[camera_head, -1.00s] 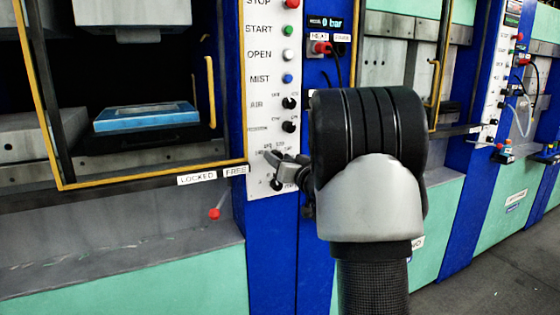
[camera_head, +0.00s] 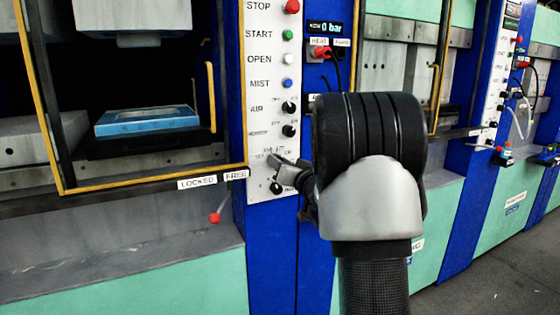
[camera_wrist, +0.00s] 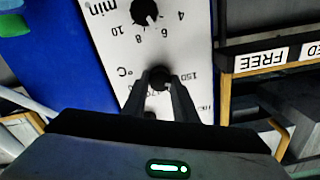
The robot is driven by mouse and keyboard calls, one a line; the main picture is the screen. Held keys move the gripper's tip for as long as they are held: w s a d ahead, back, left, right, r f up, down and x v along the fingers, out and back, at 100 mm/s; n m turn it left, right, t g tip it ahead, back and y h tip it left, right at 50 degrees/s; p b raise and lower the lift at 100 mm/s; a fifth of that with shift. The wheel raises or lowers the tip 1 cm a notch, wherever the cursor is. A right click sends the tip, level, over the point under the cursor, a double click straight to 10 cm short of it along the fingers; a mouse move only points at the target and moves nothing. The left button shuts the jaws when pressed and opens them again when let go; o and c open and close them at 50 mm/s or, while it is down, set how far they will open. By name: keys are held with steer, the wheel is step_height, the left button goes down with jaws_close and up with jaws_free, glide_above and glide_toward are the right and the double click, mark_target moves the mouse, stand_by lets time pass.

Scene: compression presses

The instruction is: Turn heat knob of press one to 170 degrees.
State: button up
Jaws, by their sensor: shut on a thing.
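The heat knob (camera_wrist: 160,77) of the near press is a small black dial beside the "°C" mark in the wrist view. It sits between the tips of my gripper (camera_wrist: 160,84), which is shut on it. The printed scale shows upside down, with "150" to the right of the knob; the pointer is hidden by the fingers. In the head view my gripper (camera_head: 278,164) reaches the lower part of the white control panel (camera_head: 259,135) from the right, and its fingers hide the heat knob.
The timer knob marked "min" (camera_wrist: 145,12) is close by and shows below my gripper in the head view (camera_head: 276,188). Above are the air knob (camera_head: 289,107) and several coloured buttons. A yellow-edged door frame (camera_head: 150,178) with a "FREE" label (camera_head: 236,174) stands left of the panel.

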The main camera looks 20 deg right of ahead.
steer(key=shift+f+m+p, duration=0.1)
steer(key=shift+m+p, duration=6.4)
steer(key=shift+m, duration=1.7)
steer(key=o, duration=1)
steer(key=shift+o, duration=0.2)
steer(key=shift+s+d, duration=0.1)
steer(key=shift+s, duration=0.05)
